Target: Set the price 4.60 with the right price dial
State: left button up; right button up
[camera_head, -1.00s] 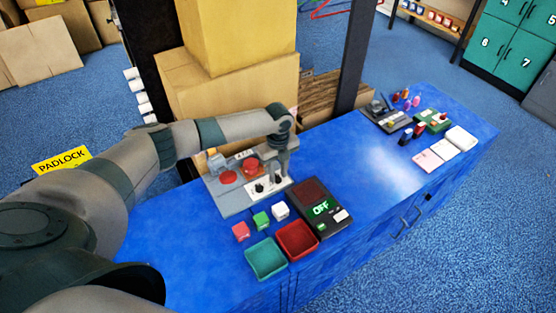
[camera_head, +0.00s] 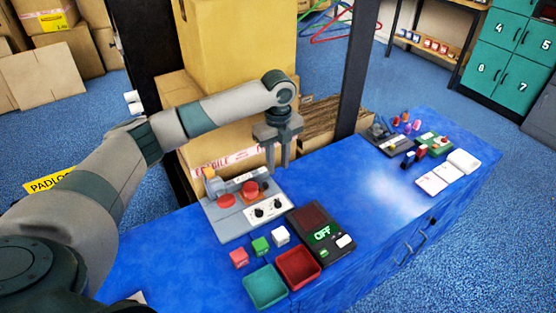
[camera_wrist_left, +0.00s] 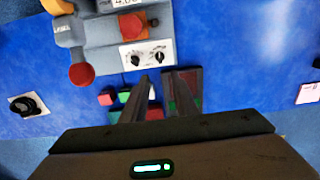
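The grey machine (camera_head: 232,219) stands on the blue bench with a white dial plate (camera_head: 266,209) holding two black dials. The right price dial (camera_head: 277,203) shows in the head view and also in the wrist view (camera_wrist_left: 159,57); the left dial (camera_head: 259,212) is beside it. The price display (camera_wrist_left: 127,3) is cut off by the wrist view's top edge; it seems to begin with 4, the rest unclear. My left gripper (camera_head: 279,166) hangs above and behind the dials, fingers down, apart and empty, touching nothing. The right gripper is out of view.
A black scale (camera_head: 316,236) reading OFF, red tray (camera_head: 298,270), green tray (camera_head: 265,289) and small cubes (camera_head: 260,245) stand in front of the machine. Red buttons (camera_head: 250,188) sit on the machine. Cartons (camera_head: 237,85) stand behind. The bench's right middle is clear.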

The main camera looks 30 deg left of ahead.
pick_arm(q)
jog(key=shift+r, duration=0.9)
jog(key=shift+s+f, duration=0.1)
